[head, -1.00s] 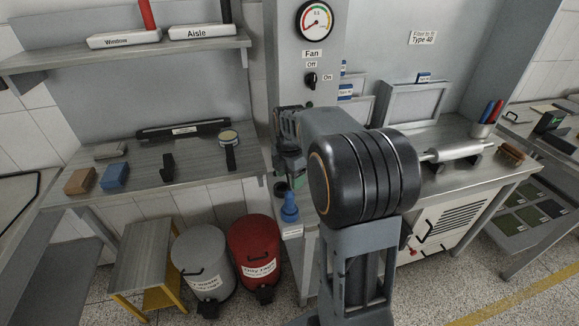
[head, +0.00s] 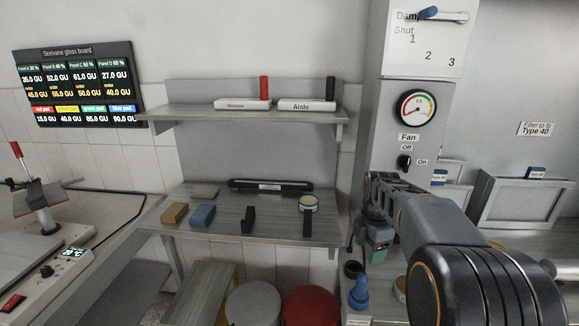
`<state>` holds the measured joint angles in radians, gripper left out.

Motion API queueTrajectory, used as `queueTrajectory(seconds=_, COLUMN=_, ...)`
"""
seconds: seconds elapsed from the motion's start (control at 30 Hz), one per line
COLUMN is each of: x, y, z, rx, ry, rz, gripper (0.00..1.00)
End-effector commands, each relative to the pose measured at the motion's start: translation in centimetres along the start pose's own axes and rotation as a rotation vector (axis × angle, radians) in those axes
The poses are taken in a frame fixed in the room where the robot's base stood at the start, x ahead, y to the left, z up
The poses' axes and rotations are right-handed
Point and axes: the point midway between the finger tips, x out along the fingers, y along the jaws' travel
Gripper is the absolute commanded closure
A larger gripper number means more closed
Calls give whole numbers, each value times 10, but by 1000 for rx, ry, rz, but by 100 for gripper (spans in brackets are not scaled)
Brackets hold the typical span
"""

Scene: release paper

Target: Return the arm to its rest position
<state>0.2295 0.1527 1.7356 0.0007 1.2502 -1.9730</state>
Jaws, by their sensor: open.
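My arm comes in from the lower right of the head view and reaches toward the grey column. My gripper (head: 376,240) points down beside the column, above the narrow ledge. It is open, though its fingers are dark and partly hidden by my own arm links. A small dark green piece shows at its lower end; I cannot tell whether it is part of the gripper or a thing behind it. A blue bottle-like object (head: 359,292) stands below and slightly left of the gripper, apart from it.
A steel shelf unit (head: 250,215) left of the column holds a brown block (head: 174,213), a blue block (head: 203,215) and a round-headed tool (head: 308,206). A gauge (head: 417,108) and fan knob (head: 404,162) are on the column. Grey (head: 253,305) and red (head: 311,307) bins stand below.

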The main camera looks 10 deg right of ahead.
Motion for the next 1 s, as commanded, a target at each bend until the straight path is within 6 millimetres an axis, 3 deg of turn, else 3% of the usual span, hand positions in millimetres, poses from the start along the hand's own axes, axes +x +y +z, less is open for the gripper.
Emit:
queueTrajectory(seconds=0.13, x=6, y=1, z=1, rx=270, ry=-4, rz=15, gripper=37)
queueTrajectory(seconds=0.27, x=23, y=-11, z=-6, rx=648, ry=-2, rz=17, gripper=37)
queueTrajectory(seconds=0.47, x=28, y=-48, z=-36, rx=1229, ry=20, rz=82, gripper=37)
queueTrajectory(seconds=0.63, x=29, y=-89, z=-72, rx=1643, ry=94, rz=164, gripper=37)
queueTrajectory(seconds=0.77, x=30, y=-119, z=-96, rx=1790, ry=164, rz=217, gripper=37)
queueTrajectory(seconds=1.0, x=22, y=-143, z=-116, rx=1742, ry=232, rz=283, gripper=37)
